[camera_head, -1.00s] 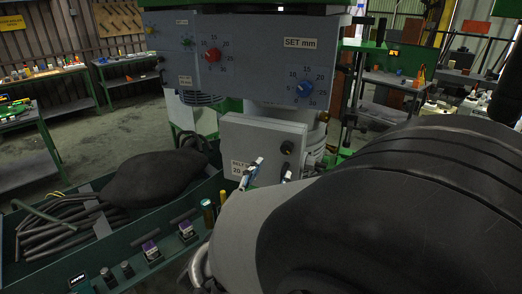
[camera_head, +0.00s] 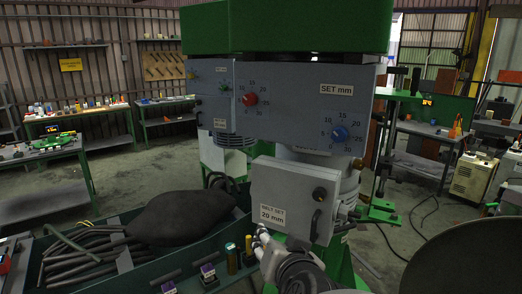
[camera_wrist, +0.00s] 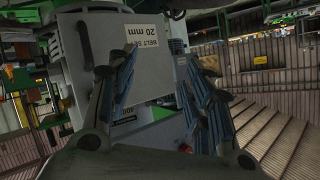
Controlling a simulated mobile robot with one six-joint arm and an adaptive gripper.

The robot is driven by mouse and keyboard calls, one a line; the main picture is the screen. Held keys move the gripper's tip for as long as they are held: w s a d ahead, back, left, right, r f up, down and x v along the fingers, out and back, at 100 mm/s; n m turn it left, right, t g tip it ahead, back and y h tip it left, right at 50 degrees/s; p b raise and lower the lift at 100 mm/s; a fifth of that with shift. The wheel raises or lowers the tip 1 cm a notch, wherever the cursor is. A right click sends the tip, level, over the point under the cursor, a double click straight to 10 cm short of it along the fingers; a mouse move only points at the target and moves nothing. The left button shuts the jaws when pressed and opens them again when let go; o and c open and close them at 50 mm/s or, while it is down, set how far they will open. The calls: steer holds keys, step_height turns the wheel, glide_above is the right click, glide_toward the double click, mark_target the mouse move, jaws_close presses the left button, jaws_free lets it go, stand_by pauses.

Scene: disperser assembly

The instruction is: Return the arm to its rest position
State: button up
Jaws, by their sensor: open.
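My gripper (camera_wrist: 160,80) is open and empty in the wrist view, its two dark, blue-padded fingers spread apart. The grey panel labelled "BELT SET 20 mm" (camera_wrist: 143,35) shows beyond and between them, upside down. In the head view my gripper (camera_head: 262,238) is small and partly hidden by my wrist, in front of the lower left of the same panel (camera_head: 290,198). Whether it touches the panel cannot be told. The grey machine head (camera_head: 290,100) carries a red knob (camera_head: 249,99) and a blue knob (camera_head: 339,134).
A green bin (camera_head: 120,270) with dark hoses and a black sack (camera_head: 180,212) stands at left. Small bottles and boxes stand along its near edge. Workbenches (camera_head: 80,115) line the back wall. A green post stand (camera_head: 384,150) is right of the machine. Open floor lies behind.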

steer(key=s+d+f+n+g, duration=0.1)
steer(key=s+d+f+g, duration=0.1)
steer(key=s, duration=0.5)
steer(key=s+d+f+n+g+h+b, duration=0.1)
steer(key=s+d+f+g, duration=0.2)
steer(key=s, duration=0.5)
steer(key=s+d+f+n+g+h+b, duration=0.1)
steer(key=s+d+f+g, duration=0.2)
steer(key=s+d, duration=0.3)
steer(key=shift+s+f, duration=0.6)
steer(key=shift+s, duration=0.45)
